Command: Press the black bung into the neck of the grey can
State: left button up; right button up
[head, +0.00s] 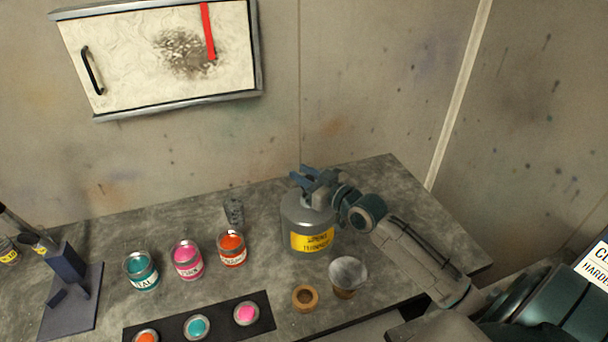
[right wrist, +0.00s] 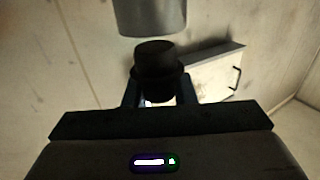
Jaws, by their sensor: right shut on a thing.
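The grey can (head: 308,219) with a yellow label stands upright near the back right of the bench. My right gripper (head: 307,176) is over the can's top in the head view, its arm coming from the right. In the right wrist view the gripper (right wrist: 160,99) is shut on the black bung (right wrist: 155,67). The bung's narrower end points at a grey cylinder, seemingly the can's neck (right wrist: 150,14). In the head view the bung and neck are hidden behind the gripper. My left gripper is not in view.
A cup (head: 347,276) and a cork-coloured ring (head: 305,297) stand just in front of the can. Teal (head: 142,271), pink (head: 187,260) and orange (head: 232,249) paint tins stand to its left. A dark stand (head: 72,285) is at far left. Bare bench lies behind the can.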

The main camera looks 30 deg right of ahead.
pick_arm(q)
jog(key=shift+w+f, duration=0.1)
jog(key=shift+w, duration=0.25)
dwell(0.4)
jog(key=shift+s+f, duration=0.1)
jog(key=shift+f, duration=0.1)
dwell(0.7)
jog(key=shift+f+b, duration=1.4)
jog(key=shift+b, duration=0.2)
pick_arm(e)
jog(key=shift+f, duration=1.4)
jog(key=o, duration=1)
jog(key=shift+o, duration=0.2)
jog(key=shift+s, duration=0.1)
jog(key=shift+s+d+p, duration=0.15)
jog(key=shift+s+p, duration=0.15)
jog(key=shift+s, duration=0.25)
pick_arm(q)
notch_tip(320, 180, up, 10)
jog(key=p, duration=0.9)
pick_arm(e)
jog(key=v, duration=0.9)
jog(key=shift+s, duration=0.3)
